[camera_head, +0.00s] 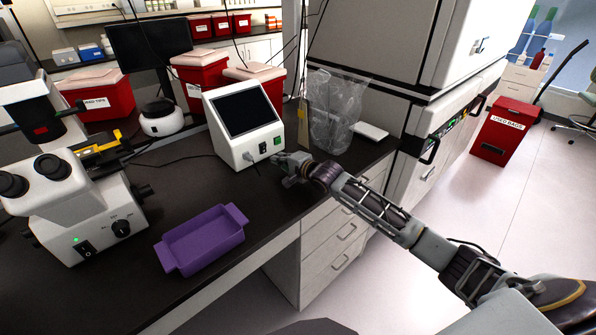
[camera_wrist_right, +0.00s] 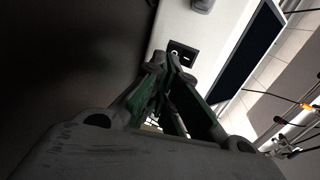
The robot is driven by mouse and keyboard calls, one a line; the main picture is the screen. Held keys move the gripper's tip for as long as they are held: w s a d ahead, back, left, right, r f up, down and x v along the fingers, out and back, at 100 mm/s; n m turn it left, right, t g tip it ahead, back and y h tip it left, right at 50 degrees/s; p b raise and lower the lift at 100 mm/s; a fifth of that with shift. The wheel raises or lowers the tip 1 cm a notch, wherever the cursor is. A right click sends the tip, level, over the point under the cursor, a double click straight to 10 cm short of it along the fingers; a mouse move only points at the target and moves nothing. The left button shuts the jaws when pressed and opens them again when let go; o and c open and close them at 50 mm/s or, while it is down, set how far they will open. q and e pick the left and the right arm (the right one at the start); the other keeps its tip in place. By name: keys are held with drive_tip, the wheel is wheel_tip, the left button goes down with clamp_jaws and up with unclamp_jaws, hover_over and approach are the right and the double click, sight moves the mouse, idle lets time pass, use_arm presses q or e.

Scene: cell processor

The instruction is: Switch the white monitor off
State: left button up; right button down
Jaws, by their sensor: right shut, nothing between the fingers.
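The white monitor (camera_head: 243,122) stands on the dark bench in the middle of the head view, its slanted screen dark. Its lower front has a black switch (camera_head: 263,148), a small green part and a plugged cable. My right gripper (camera_head: 279,159) is shut and empty, just in front of the lower front face. In the right wrist view the shut fingertips (camera_wrist_right: 168,62) are close to the black switch (camera_wrist_right: 183,54) on the monitor's white face (camera_wrist_right: 214,30); I cannot tell if they touch it. My left gripper is not in view.
A purple tray (camera_head: 203,240) lies on the bench in front of the monitor. A white microscope (camera_head: 80,205) stands at the left. Red bins (camera_head: 203,82) stand behind, and a clear bag (camera_head: 335,108) is right of the monitor. Bare bench lies between tray and monitor.

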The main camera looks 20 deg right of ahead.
drive_tip(key=shift+s+d, duration=0.3)
drive_tip(key=shift+s, duration=0.5)
drive_tip(key=shift+s+d, duration=0.3)
drive_tip(key=shift+s, duration=0.5)
drive_tip(key=shift+f+v, duration=0.15)
drive_tip(key=shift+v, duration=0.75)
drive_tip(key=shift+f+v, duration=0.2)
drive_tip(key=shift+v, duration=0.7)
drive_tip(key=shift+f+v, duration=0.15)
drive_tip(key=shift+v, duration=0.75)
drive_tip(key=shift+s, duration=0.15)
